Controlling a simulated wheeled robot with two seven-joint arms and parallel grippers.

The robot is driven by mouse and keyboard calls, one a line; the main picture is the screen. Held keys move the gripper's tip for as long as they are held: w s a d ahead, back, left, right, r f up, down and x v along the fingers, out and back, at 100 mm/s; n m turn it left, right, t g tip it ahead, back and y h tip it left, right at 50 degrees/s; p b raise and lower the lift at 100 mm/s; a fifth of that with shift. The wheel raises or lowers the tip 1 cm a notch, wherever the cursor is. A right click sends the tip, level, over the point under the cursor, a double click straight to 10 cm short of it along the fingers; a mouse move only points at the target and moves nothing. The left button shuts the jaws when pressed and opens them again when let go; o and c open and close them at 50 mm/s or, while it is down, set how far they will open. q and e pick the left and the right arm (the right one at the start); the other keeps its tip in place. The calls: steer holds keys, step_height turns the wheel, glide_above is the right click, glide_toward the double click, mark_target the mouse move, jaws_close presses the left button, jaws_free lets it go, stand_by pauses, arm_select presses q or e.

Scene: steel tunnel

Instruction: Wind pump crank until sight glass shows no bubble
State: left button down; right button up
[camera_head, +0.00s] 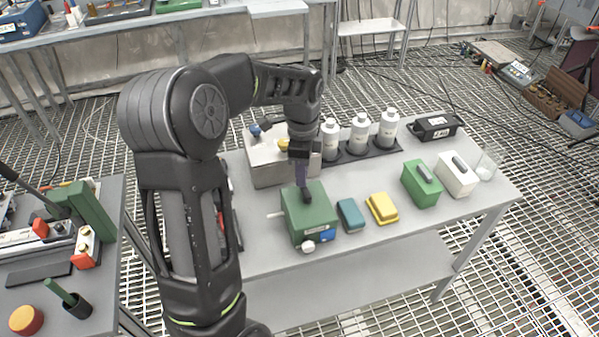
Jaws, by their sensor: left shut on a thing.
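The pump looks to be the green box (312,218) on the grey table, with a white knob on its front and a thin pale rod out of its left side. A small blue patch (331,233) is on its front right; I cannot tell whether this is the sight glass, and no bubble can be made out. My left gripper (304,194) points down at the top of the green box, shut on what seems to be the crank handle, largely hidden by the fingers. My right gripper is not in view.
Behind the box stand a grey metal case (268,165) and several white bottles (360,134). To the right are a teal block (350,216), a yellow block (382,208), a green case (421,185), a white case (457,174) and a glass (487,166). The table's front right is clear.

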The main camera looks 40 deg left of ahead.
arm_select(q)
steer(key=shift+w, duration=0.1)
stand_by(0.3)
steer(key=c, duration=1.3)
jaws_free()
steer(key=shift+r, duration=0.1)
steer(key=shift+r+b, duration=0.4)
steer(key=shift+r, duration=3.4)
